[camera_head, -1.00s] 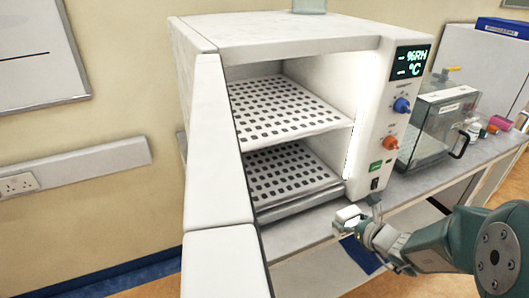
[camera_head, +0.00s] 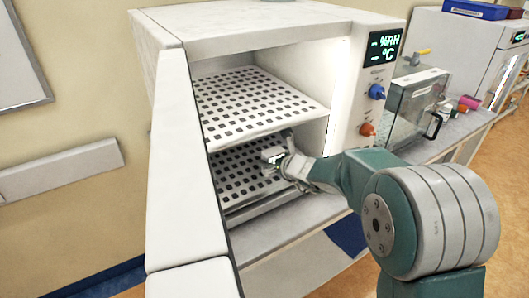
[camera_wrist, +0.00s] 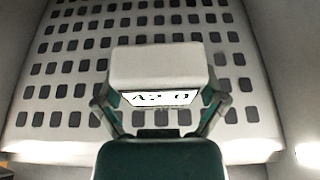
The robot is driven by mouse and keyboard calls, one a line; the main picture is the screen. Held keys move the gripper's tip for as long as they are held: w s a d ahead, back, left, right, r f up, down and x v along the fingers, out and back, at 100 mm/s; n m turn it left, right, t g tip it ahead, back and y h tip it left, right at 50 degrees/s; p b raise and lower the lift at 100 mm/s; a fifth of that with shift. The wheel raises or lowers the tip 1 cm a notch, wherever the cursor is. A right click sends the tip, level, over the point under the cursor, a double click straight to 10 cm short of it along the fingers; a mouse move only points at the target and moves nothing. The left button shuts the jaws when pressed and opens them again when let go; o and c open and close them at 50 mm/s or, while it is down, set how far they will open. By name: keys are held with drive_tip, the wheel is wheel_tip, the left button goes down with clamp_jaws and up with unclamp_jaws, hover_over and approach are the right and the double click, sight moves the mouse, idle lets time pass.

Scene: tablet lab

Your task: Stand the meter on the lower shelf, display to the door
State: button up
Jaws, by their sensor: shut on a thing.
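The meter (camera_wrist: 160,68) is a small white box with a lit display that carries dark characters. My gripper (camera_head: 278,160) is shut on it, and the fingers (camera_wrist: 160,105) lie along its two sides in the wrist view. In the head view the meter (camera_head: 273,155) is small at the gripper's tip, just inside the chamber opening. The lower shelf (camera_head: 235,165) is a white perforated plate. The meter shows over this shelf; I cannot tell whether it touches it. The display faces toward my gripper in the wrist view.
The upper perforated shelf (camera_head: 250,100) is above, leaving a low gap. The open door (camera_head: 185,150) stands at the left. The control panel (camera_head: 378,90) with knobs is at the right. A clear box (camera_head: 412,110) stands on the bench beyond it.

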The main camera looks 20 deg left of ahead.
drive_tip(key=w+a, duration=0.3)
drive_tip(key=shift+a, duration=0.2)
drive_tip(key=shift+f, duration=0.3)
drive_tip(key=shift+f, duration=0.1)
drive_tip(key=o, duration=0.9)
drive_tip(key=shift+a, duration=0.1)
